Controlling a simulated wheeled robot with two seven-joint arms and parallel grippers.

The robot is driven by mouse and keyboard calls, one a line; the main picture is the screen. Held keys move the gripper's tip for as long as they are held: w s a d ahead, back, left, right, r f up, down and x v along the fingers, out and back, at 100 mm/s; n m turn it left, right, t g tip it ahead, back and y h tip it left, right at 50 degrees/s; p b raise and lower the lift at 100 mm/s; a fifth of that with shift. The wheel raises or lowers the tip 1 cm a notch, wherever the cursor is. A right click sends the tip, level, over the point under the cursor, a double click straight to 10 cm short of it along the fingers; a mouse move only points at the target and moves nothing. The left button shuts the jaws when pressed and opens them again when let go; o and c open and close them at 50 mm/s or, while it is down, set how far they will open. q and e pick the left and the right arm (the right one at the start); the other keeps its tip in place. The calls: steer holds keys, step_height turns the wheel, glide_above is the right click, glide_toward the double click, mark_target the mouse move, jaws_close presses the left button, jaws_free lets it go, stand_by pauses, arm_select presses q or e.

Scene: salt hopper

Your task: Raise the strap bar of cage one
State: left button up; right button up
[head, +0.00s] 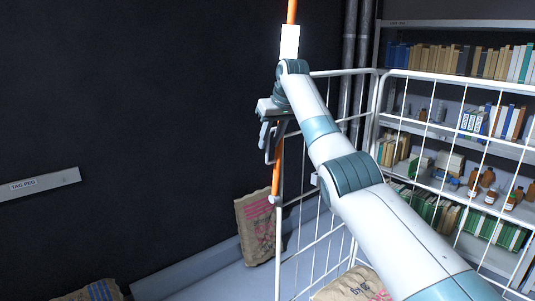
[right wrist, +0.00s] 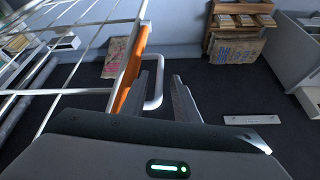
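The strap bar (head: 276,172) is a long orange bar standing nearly upright along the near left edge of the white wire cage (head: 318,238). It carries a white sleeve (head: 290,42) higher up. In the right wrist view the orange bar (right wrist: 132,75) has a white loop handle (right wrist: 157,88) on its side. My right gripper (right wrist: 160,97) is at this handle; its fingers are apart, with the loop's outer side seemingly between them. In the head view my right gripper (head: 270,140) partly hides the bar. My left gripper is in neither view.
Sacks (head: 258,228) stand by the wall and another sack (head: 350,287) sits inside the cage. A tag peg plate (head: 40,185) is on the dark wall at left. Shelves (head: 460,85) with books and bottles stand behind the cage.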

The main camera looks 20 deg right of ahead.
steer(key=b+v, duration=0.4)
steer(key=v, duration=0.8)
steer(key=shift+r, duration=0.2)
